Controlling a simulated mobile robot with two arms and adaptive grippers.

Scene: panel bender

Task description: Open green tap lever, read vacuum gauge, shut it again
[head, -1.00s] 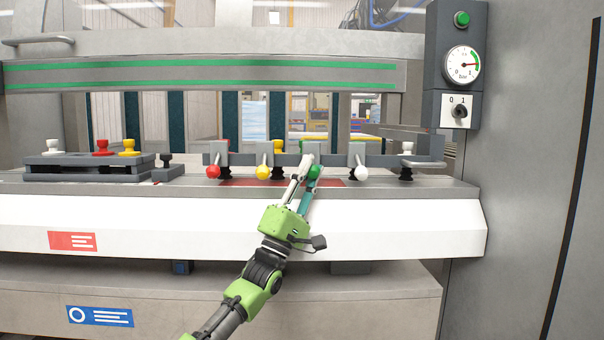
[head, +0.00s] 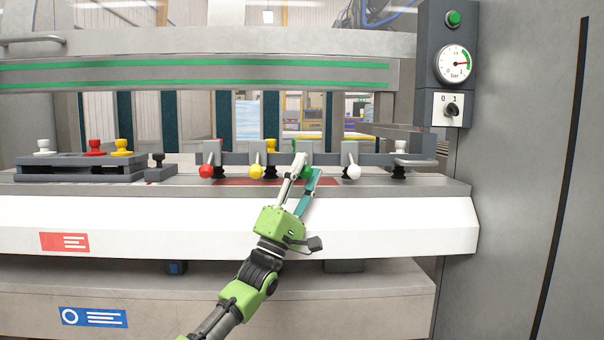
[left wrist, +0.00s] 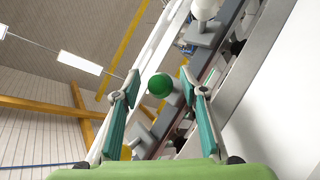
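The green tap lever's round knob (head: 306,173) is on the rail, between the yellow and white levers, at about the same height as their knobs. My left gripper (head: 308,170) is around it, one finger to each side. In the left wrist view the green knob (left wrist: 160,85) sits between the two spread fingertips (left wrist: 161,88), with visible gaps. The vacuum gauge (head: 454,64) is on the dark panel at upper right. Its red needle points right, at the green arc's lower part. My right gripper is not in view.
A red lever knob (head: 205,171), a yellow one (head: 256,171) and a white one (head: 353,171) flank the green lever. A rotary switch (head: 452,110) is below the gauge, a green button (head: 454,18) above it. Several small knobs stand on the grey block (head: 70,173) at left.

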